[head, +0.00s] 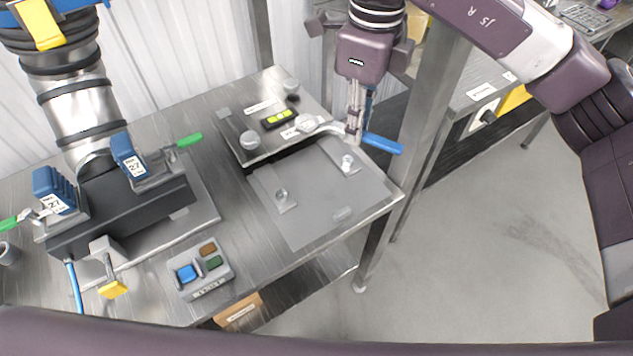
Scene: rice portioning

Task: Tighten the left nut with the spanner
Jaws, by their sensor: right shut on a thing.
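My right gripper (354,124) is shut on a spanner with a blue handle (384,143) and a silver shaft. The spanner lies nearly level over the table's back right part, its head end pointing left near a round knob on the raised plate. Two silver nuts sit on small strips on the grey plate: the left nut (281,194) and the right nut (347,161). The spanner is apart from the left nut, up and to the right of it in the picture. My left gripper is not in view.
A raised metal plate (262,155) with knobs and a yellow-green level (282,119) stands behind the nuts. A dark clamp fixture (120,215) fills the table's left. A metal post (432,100) rises at the right.

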